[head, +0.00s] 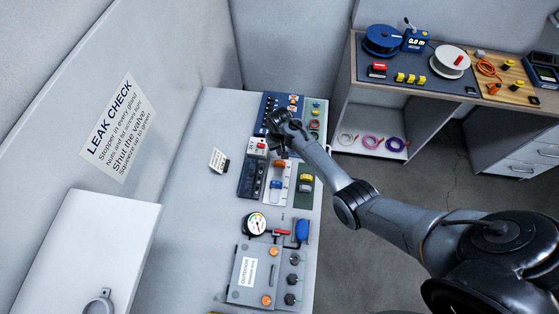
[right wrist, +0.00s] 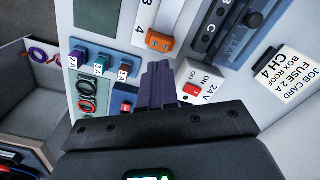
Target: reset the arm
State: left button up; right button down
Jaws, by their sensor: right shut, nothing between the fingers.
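My right arm reaches in from the right in the head view. Its gripper (head: 275,130) is over the far end of the bench, above the blue panel (head: 268,104) and a white switch box (head: 257,146). In the right wrist view the gripper's dark fingers (right wrist: 160,85) are closed together and empty. They are beside the 24 V switch with a red rocker (right wrist: 191,89); whether they touch anything is unclear. My left gripper is not seen in either view.
The bench holds a pressure gauge (head: 256,223), a blue squeeze bulb (head: 302,230) and an outdoor sensor box (head: 252,271). A job card (right wrist: 286,72) stands beside the panels. A side table (head: 445,92) with spools is at the back right.

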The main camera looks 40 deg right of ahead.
jog(key=shift+r, duration=0.2)
dwell(0.3)
jog(key=shift+s, duration=0.1)
jog(key=s+a+r+n+t+p, duration=0.1)
jog(key=s+a+r, duration=0.3)
jog(key=s+r, duration=0.4)
jog(key=s+a+r+n+t+p, duration=0.1)
jog(key=s+a+r+n+p, duration=0.2)
jog(key=s+r, duration=0.4)
jog(key=s+a+r+n+t+p, duration=0.1)
jog(key=s+a+r+p, duration=0.3)
jog(key=s+r, duration=0.4)
jog(key=s+a, duration=0.1)
jog(key=s, duration=0.3)
jog(key=shift+s+a+r+n+t, duration=0.2)
jog(key=shift+a+r+n+t, duration=0.1)
jog(key=shift+a+n, duration=0.1)
